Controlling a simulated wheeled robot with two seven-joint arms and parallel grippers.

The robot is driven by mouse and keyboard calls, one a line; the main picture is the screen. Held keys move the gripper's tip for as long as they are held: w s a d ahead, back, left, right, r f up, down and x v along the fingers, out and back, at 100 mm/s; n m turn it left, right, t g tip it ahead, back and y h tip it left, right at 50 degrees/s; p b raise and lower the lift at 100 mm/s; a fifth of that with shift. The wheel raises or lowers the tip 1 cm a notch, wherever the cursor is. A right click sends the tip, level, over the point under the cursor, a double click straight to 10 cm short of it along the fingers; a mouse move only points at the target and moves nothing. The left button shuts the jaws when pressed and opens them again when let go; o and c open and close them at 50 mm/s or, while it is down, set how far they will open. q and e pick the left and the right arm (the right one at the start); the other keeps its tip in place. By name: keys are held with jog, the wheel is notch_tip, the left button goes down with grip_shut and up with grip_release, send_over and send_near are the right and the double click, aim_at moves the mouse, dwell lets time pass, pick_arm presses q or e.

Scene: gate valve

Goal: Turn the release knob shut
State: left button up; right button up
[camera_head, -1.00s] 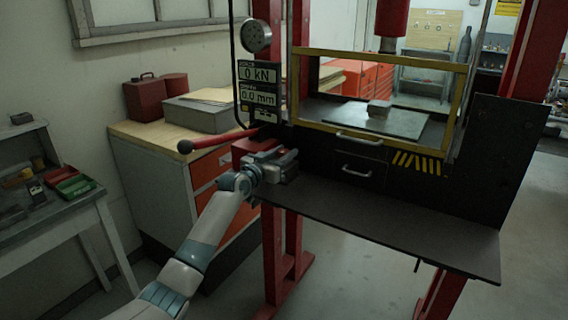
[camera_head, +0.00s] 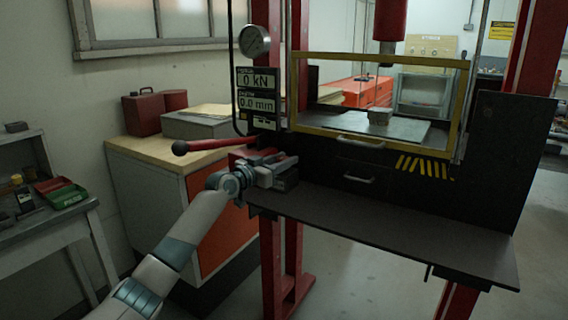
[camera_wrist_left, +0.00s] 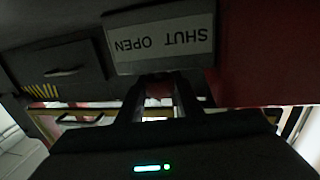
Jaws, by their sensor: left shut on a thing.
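My left gripper (camera_head: 284,168) is at the front of the red pump block (camera_head: 243,155), at the left end of the press's dark shelf. In the left wrist view its two dark fingers (camera_wrist_left: 160,98) are shut on a small reddish thing between them, which I take as the release knob (camera_wrist_left: 159,89). The fingers hide most of the knob, so its turn angle cannot be read. A plate reading "SHUT OPEN" (camera_wrist_left: 160,40) shows upside down just beyond the fingers. My right gripper is in neither view.
A red lever with a black ball end (camera_head: 181,148) sticks out left above my left wrist. The yellow-framed guard (camera_head: 375,150) and a drawer handle (camera_head: 358,178) are to the right. The dark shelf (camera_head: 400,225) is bare. A wooden-topped cabinet (camera_head: 150,160) stands behind my arm.

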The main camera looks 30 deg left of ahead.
pick_arm(q)
jog(key=o, duration=1)
jog(key=shift+o, duration=0.2)
jog(key=shift+s, duration=0.15)
jog(key=b+v, duration=0.2)
jog(key=v, duration=1.5)
jog(key=shift+s+a+b, duration=0.2)
jog(key=shift+b, duration=0.1)
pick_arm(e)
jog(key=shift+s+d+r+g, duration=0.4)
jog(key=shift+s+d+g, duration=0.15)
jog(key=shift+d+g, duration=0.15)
pick_arm(q)
jog(key=shift+f, duration=0.1)
